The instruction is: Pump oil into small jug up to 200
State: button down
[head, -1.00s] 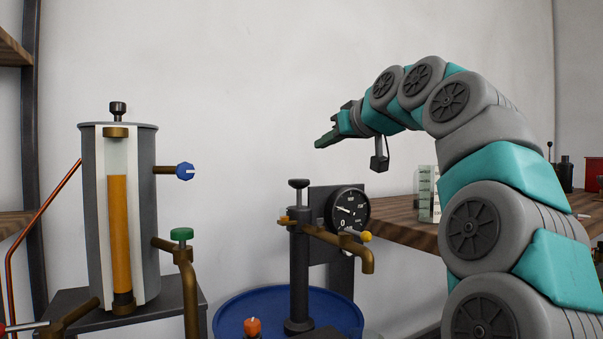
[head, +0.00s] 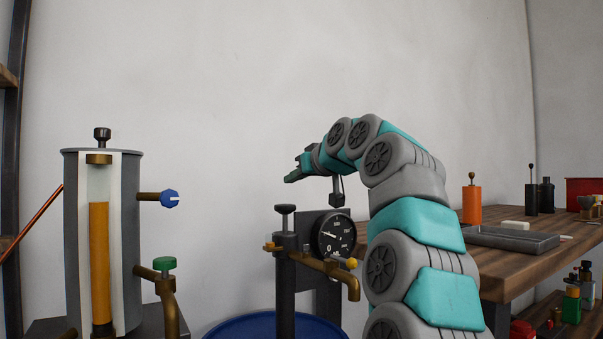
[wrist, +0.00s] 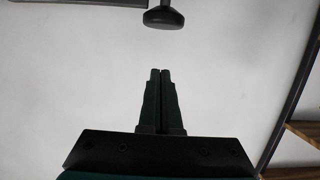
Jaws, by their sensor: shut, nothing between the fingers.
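The oil pump (head: 285,262) is a dark upright column with a T-shaped black knob (head: 285,209), a round black dial (head: 335,236) and a brass spout (head: 352,287). The dial's exact reading is too small to tell. My gripper (head: 292,177) is above the pump knob, apart from it, with its fingers together and empty. In the wrist view my gripper (wrist: 160,72) points toward a black knob (wrist: 163,18), apparently the pump's. A grey tank (head: 130,220) at left has a sight glass of amber oil (head: 100,262). I see no small jug; the space behind my arm is hidden.
A blue drum (head: 265,328) is below the pump. A blue-knobbed valve (head: 169,198) and a green-knobbed tap (head: 164,264) jut from the tank. At right a wooden bench (head: 530,262) bears a grey tray (head: 508,239), an orange canister (head: 471,205) and a red box (head: 583,187).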

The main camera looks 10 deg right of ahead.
aim_at(289, 205)
jog(key=shift+x, duration=1.25)
jog(key=shift+s+f+b, duration=0.15)
jog(key=shift+f+b, duration=0.35)
jog(key=shift+f, duration=1.45)
